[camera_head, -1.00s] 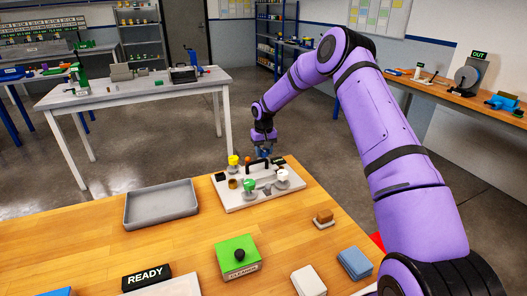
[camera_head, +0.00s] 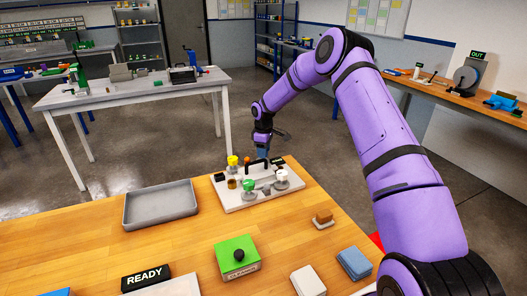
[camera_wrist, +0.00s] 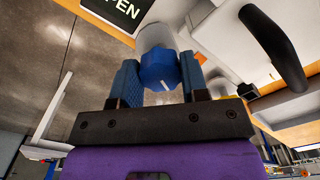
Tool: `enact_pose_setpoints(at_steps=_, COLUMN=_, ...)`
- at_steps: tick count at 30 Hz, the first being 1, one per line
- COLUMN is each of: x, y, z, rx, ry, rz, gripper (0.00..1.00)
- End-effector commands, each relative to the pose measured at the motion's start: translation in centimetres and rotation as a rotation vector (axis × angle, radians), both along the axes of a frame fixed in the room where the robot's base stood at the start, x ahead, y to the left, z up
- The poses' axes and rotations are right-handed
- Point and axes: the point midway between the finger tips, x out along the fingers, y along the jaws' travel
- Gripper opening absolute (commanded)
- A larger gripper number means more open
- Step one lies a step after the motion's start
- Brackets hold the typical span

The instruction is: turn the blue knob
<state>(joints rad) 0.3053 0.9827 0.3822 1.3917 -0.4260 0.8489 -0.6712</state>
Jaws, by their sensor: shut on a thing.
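The blue knob (camera_wrist: 158,66) shows in the wrist view on a pale cylindrical stem, with a short white mark on its face near the lower right. My gripper (camera_wrist: 157,82) has one blue finger on each side of the knob and is shut on it. In the head view my gripper (camera_head: 262,153) points down at the back edge of the light valve board (camera_head: 235,202). The knob itself is hidden there behind the gripper and the board's fittings.
Yellow (camera_head: 233,160), green (camera_head: 249,185) and white (camera_head: 282,175) knobs stand on the board. A black handle (camera_wrist: 275,45) rises close to the gripper. An "OPEN" label (camera_wrist: 124,10) lies by the knob. A grey tray (camera_head: 160,204) and green cleaner block (camera_head: 237,254) are on the table.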

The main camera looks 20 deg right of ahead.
Motion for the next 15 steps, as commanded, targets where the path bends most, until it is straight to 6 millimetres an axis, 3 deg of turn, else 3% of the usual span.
enact_pose_setpoints(at_steps=15, x=0.18, y=-0.16, z=0.07, rx=-0.001, ry=-0.001, rz=0.386, gripper=0.17)
